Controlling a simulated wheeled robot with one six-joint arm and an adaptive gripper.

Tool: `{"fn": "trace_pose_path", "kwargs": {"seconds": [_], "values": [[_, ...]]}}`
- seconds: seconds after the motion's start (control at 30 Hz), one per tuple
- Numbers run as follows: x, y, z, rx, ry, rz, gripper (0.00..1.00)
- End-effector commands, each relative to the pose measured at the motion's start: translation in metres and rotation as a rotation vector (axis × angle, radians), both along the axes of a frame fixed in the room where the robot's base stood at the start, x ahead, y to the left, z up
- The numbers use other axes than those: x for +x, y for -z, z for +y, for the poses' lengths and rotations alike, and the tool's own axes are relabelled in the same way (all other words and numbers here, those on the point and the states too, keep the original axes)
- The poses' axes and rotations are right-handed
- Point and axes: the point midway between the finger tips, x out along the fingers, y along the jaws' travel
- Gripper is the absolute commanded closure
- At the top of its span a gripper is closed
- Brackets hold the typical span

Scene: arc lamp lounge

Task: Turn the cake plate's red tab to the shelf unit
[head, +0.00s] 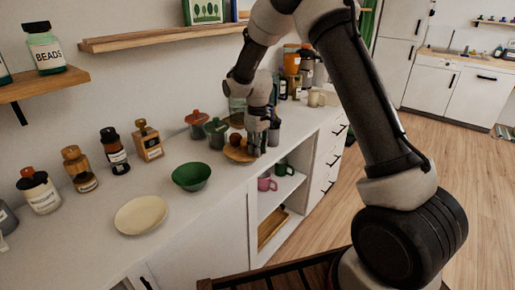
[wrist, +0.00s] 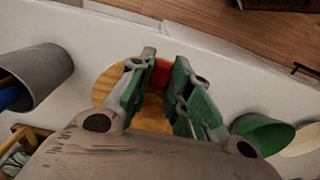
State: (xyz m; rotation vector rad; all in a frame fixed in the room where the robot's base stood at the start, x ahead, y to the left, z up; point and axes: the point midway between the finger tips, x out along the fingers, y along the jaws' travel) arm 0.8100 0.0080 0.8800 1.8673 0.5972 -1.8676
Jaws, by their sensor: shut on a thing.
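The cake plate is a round wooden disc (head: 236,155) on the white counter in the head view, partly hidden by my gripper (head: 259,150). In the wrist view the wooden plate (wrist: 104,88) lies under my fingers. Its red tab (wrist: 162,72) shows between the green-padded fingertips of my gripper (wrist: 163,76), which is shut on it. The tab is on the side of the plate toward the counter's front edge. A round reddish-brown thing (head: 235,140) is at the plate's back in the head view. An open shelf unit (head: 283,190) with mugs is built into the counter front.
Red-lidded (head: 197,122) and green (head: 216,133) pots stand close behind the plate. A green bowl (head: 191,177) and cream plate (head: 141,215) are nearer. Wall shelves (head: 165,38) hang above.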

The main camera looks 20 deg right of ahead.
Motion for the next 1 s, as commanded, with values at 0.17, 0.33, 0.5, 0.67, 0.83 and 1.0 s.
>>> {"fn": "trace_pose_path", "kwargs": {"seconds": [0.17,0.33,0.5,0.67,0.83,1.0], "values": [[-0.001,0.000,0.002,0.000,0.033,0.000,1.00],[-0.003,-0.001,0.006,0.000,0.094,0.000,1.00],[-0.006,-0.001,0.011,0.000,0.176,0.000,1.00],[-0.008,0.000,0.015,0.000,0.256,0.000,1.00],[-0.010,0.000,0.021,0.000,0.341,0.000,1.00],[-0.011,0.000,0.026,0.000,0.427,0.000,1.00]]}}
